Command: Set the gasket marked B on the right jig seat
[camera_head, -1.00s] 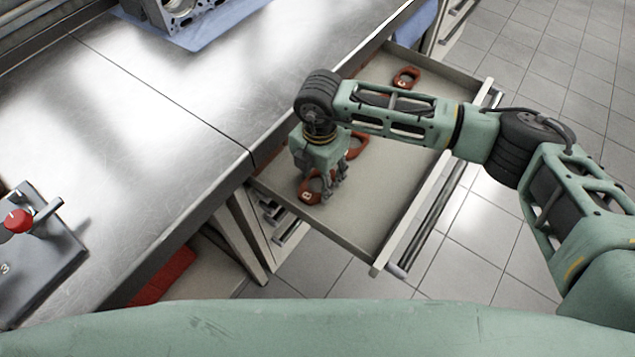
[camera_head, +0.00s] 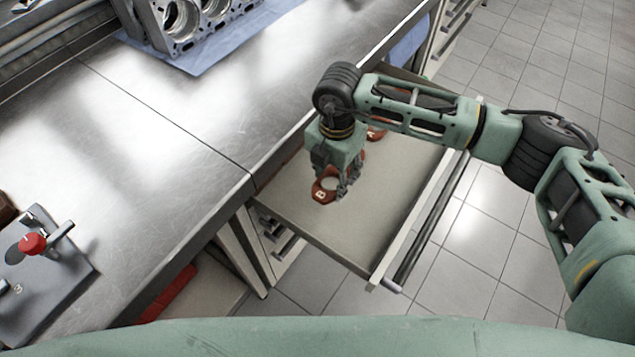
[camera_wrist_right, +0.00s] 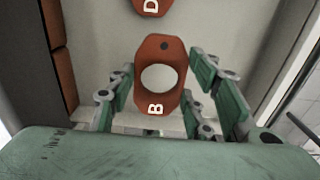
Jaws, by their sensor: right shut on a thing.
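The red-brown gasket marked B (camera_head: 323,194) has a large round hole; its letter also reads clearly in the right wrist view (camera_wrist_right: 158,72). My right gripper (camera_head: 342,186) is shut on this gasket and holds it over the open drawer. In the right wrist view the gasket sits between the two fingers (camera_wrist_right: 165,100). A grey plate fixture with a red knob (camera_head: 32,243) and the number 3 stands on the bench at far left, cut by the picture edge. I cannot tell whether it has the right jig seat. My left gripper is not in view.
The open drawer (camera_head: 385,215) holds another red gasket (camera_head: 376,133), partly behind my arm; a gasket marked D (camera_wrist_right: 150,5) shows in the wrist view. An engine block (camera_head: 190,22) stands on blue cloth at the back. The steel bench (camera_head: 130,150) between is clear.

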